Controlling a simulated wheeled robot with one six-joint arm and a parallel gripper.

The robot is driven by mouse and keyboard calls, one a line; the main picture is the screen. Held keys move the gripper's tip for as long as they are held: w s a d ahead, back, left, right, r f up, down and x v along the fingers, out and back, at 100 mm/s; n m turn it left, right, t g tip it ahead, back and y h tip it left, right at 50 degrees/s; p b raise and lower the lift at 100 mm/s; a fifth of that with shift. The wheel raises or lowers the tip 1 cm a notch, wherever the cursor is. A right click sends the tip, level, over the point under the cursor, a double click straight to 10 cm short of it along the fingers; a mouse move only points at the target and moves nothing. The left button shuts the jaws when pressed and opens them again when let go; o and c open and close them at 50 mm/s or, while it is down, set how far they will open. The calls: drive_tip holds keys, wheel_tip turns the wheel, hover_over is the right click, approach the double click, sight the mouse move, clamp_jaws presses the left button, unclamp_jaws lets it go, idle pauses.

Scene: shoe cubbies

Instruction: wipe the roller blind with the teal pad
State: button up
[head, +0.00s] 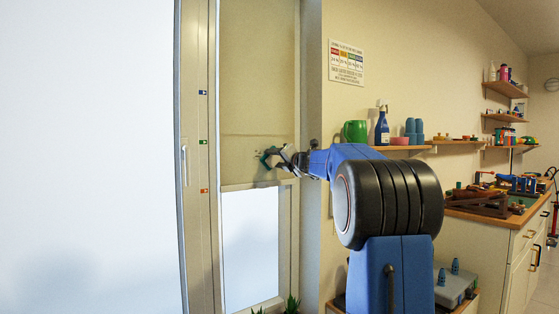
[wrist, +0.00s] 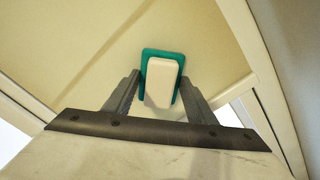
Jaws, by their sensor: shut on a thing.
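The roller blind (head: 258,70) is a beige sheet pulled down over the upper part of a tall window, its bottom bar just below my gripper's height. My gripper (head: 284,157) is at the lower right part of the blind, shut on the teal pad (head: 266,159). In the wrist view, the pad (wrist: 163,53) shows as a teal rim around a white block handle, with a finger (wrist: 160,85) on each side. The pad's face is turned to the blind (wrist: 100,45) and looks close against it; I cannot tell if they touch. The pad's underside is hidden.
The window frame (head: 311,60) and wall edge stand close on the right of my gripper. A shelf (head: 400,148) with a green jug (head: 355,131) and a blue bottle (head: 382,128) is behind my arm. Plant tips (head: 292,303) show below the window.

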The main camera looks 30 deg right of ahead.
sight(263, 159)
drive_tip(key=shift+s+a, duration=0.15)
drive_tip(key=shift+a, duration=3.9)
drive_tip(key=shift+s+d, duration=0.1)
drive_tip(key=shift+s, duration=2.85)
drive_tip(key=s, duration=0.3)
drive_tip(key=shift+w, duration=0.15)
